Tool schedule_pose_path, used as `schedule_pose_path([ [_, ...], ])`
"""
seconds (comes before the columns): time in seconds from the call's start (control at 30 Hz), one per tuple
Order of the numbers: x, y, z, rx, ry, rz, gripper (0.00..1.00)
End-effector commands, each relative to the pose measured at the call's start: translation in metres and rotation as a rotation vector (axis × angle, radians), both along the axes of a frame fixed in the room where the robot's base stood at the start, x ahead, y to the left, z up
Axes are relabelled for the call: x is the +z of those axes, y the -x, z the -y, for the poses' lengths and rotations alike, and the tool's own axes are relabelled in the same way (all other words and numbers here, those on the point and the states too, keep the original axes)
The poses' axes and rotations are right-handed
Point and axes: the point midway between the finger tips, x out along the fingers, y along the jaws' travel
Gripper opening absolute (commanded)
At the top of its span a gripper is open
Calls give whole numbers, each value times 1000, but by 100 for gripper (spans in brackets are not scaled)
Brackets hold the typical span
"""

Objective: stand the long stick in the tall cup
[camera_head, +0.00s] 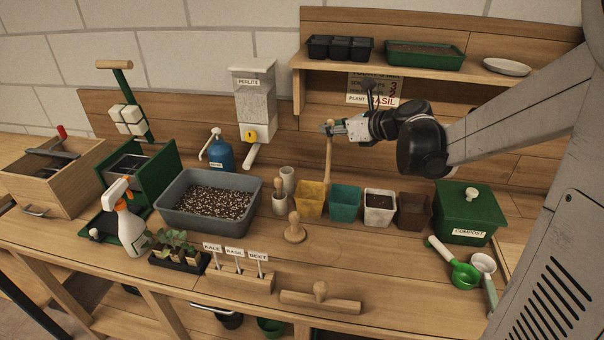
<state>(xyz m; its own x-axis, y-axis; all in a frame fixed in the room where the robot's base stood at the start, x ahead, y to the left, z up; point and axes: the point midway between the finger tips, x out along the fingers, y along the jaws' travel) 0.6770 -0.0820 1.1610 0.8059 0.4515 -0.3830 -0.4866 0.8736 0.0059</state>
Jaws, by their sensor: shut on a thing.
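My gripper (328,128) is at the middle of the bench, above the row of square pots, and is shut on the upper end of the long stick (329,158). The stick is pale wood and hangs about upright. Its lower end shows near the back of the yellow and teal pots; whether it touches anything there I cannot tell. To the left stand two pale cups close together. The back cup (288,178) looks empty, and the front cup (279,206) has a short wooden tool in it. I cannot tell surely which is the tall cup.
A yellow pot (309,204), a teal pot (344,207), a white pot (379,215) and a brown pot (414,214) stand in a row. A grey soil tub (166,213) is left of the cups. A wooden dibber (295,233) stands in front. A shelf (480,80) overhangs behind.

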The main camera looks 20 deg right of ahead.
Motion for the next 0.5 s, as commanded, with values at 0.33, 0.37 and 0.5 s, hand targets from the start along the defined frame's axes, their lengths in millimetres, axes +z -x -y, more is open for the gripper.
schedule_pose_path([
  [0.33, 1, -67, -38, 4, 1, 0, 0],
  [0.37, 1, -73, -42, 4, 1, 0, 0],
  [0.5, 1, -101, -58, 4, 0, 0, 0],
])
